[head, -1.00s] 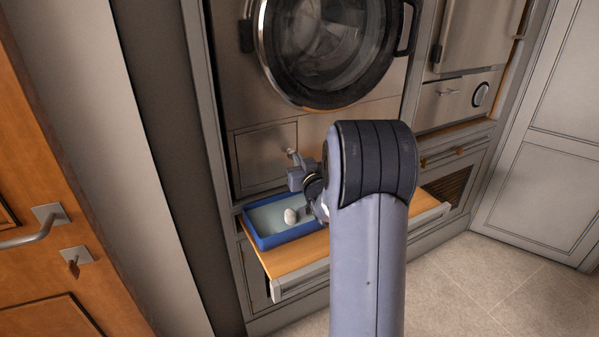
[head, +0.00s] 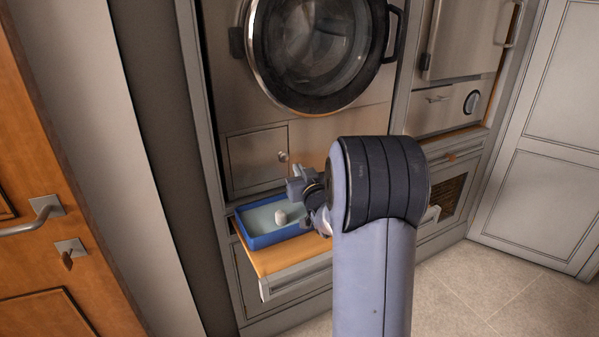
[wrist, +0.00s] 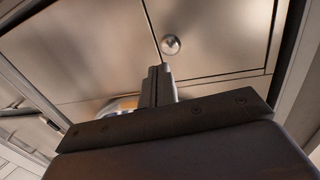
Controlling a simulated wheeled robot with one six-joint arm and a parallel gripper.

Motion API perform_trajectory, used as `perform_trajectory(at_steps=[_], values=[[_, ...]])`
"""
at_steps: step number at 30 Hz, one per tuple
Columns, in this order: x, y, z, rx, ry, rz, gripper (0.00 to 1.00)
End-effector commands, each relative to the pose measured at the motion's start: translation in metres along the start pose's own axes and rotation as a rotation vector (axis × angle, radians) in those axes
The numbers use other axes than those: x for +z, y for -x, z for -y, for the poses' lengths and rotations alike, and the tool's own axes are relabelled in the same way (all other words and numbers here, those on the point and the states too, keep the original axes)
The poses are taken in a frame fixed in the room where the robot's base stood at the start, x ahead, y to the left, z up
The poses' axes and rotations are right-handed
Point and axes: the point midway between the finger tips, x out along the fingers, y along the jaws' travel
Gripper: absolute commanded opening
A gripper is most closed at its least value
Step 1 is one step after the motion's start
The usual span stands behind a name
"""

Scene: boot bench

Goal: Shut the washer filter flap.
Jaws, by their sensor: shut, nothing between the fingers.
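The washer filter flap (head: 258,159) is a square metal panel at the lower left of the washer front, under the round door. It looks flush with the front around it, with no clear gap. Its round knob (head: 283,157) is near the right edge. In the wrist view the flap (wrist: 218,40) fills the upper right, and the knob (wrist: 171,45) shows just beyond my fingertips. My gripper (head: 293,187) is shut and empty, a little below and right of the knob. It appears apart from the flap; the wrist view shows its closed fingers (wrist: 158,84).
Below the flap a wooden pull-out shelf (head: 268,262) juts out. A blue tray (head: 246,237) on it holds a small white rounded object (head: 281,216). The washer door (head: 320,50) is above. A wooden door (head: 40,150) stands at left; floor (head: 470,290) at lower right is clear.

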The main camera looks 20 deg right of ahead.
Motion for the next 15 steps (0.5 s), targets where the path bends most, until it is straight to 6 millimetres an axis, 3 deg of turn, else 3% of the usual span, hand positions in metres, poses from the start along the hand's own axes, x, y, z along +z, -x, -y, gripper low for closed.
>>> perform_trajectory(at_steps=[15], values=[[0.0,0.078,-0.013,0.001,0.001,0.001,0.0]])
